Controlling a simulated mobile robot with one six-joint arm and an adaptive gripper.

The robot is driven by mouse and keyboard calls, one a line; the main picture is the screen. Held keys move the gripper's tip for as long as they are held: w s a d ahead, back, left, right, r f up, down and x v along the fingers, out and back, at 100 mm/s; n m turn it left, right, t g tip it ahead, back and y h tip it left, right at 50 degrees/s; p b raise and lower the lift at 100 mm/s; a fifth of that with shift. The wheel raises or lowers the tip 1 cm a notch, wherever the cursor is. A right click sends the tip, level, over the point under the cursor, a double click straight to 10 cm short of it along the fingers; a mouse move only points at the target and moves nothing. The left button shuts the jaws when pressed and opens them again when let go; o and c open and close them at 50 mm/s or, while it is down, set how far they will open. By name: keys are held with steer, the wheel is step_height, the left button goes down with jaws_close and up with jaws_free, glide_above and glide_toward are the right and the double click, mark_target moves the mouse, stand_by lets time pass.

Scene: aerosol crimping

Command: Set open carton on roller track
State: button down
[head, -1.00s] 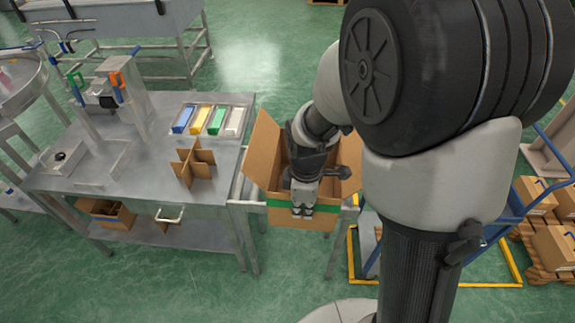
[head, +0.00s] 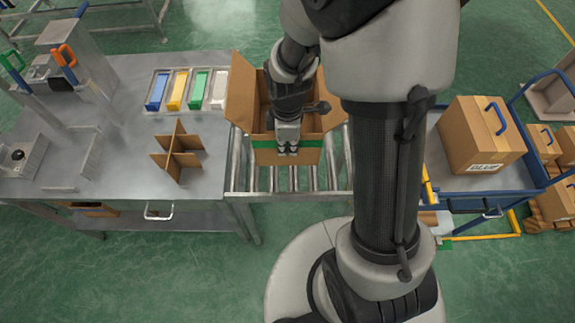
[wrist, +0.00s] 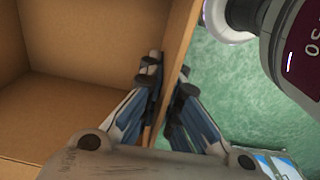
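The open carton (head: 261,153) is brown with a green band, its flaps spread. In the head view it is upright over the roller track (head: 310,180), between the steel table and my arm. Whether its bottom touches the rollers or hangs just above them I cannot tell. My gripper (head: 287,149) is at the carton's near wall. In the wrist view my gripper's fingers (wrist: 166,95) lie on both sides of the carton wall (wrist: 184,30), pinching it. The carton's inside (wrist: 80,60) looks empty where it shows. My arm hides part of the carton.
A steel table (head: 110,170) left of the track holds a cardboard divider (head: 178,155) and several coloured blocks in trays (head: 188,90). On the right a blue cart (head: 465,188) carries a closed carton (head: 482,135). Rollers show clear in front of the held carton.

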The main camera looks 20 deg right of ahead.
step_height(320, 180, down, 14)
steer(key=b, duration=0.3)
steer(key=shift+b, duration=0.3)
steer(key=shift+f, duration=0.2)
steer(key=c, duration=2.3)
jaws_free()
steer(key=shift+f, duration=0.15)
steer(key=o, duration=0.5)
